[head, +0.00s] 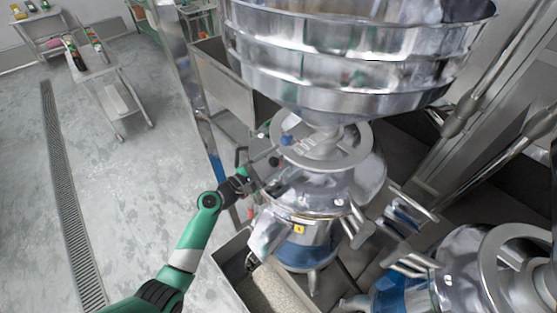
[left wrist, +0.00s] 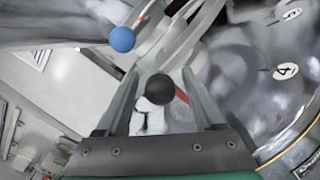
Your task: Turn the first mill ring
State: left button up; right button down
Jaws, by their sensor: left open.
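The first mill stands below the large steel hopper. Its silver ring (head: 365,142) circles the neck, with spokes. A blue ball knob (head: 287,140) shows by the ring's left side, and also in the left wrist view (left wrist: 122,39). My left gripper (head: 264,170) is at the left of the mill, just below the ring, its fingers pointing toward it. In the left wrist view the gripper (left wrist: 160,74) is open, with a black ball knob (left wrist: 160,88) appearing between its fingers. I cannot tell whether the fingers touch the knob. My right gripper is not in view.
The hopper (head: 350,65) overhangs the mill closely. A second mill with its own ring (head: 490,255) stands at the lower right. A steel bin (head: 225,75) is behind. A trough (head: 270,290) of pale material lies below. The floor at left is open, with a cart (head: 105,72) further back.

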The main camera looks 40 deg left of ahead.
pick_arm(q)
jog(key=shift+w, duration=0.4)
grip_shut()
dwell(1.2)
